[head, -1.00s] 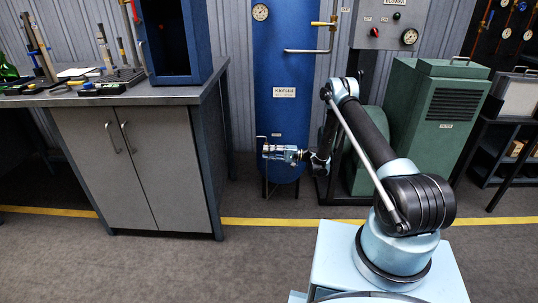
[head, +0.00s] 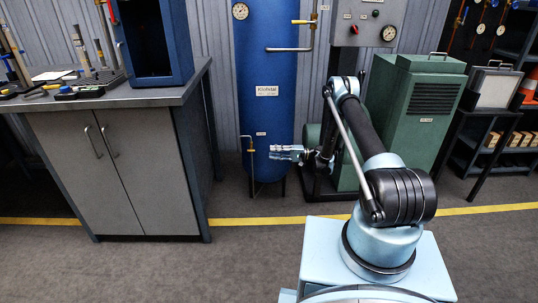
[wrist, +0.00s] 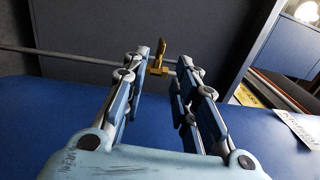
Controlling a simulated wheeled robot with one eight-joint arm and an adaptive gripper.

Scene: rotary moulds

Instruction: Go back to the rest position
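My arm stands on my light-blue base, bent up and then down towards the blue tank. My gripper (head: 277,153) is low in front of the right side of the blue tank (head: 264,105), pointing left in the head view. In the wrist view my gripper (wrist: 165,75) has its two fingers apart, with nothing held between them. A small brass fitting (wrist: 158,55) on a thin grey pipe shows beyond the fingertips.
A grey workbench (head: 120,170) with tools and a blue cabinet (head: 155,40) stands left. A green machine (head: 415,110) stands behind my arm on the right. The floor at front left is clear.

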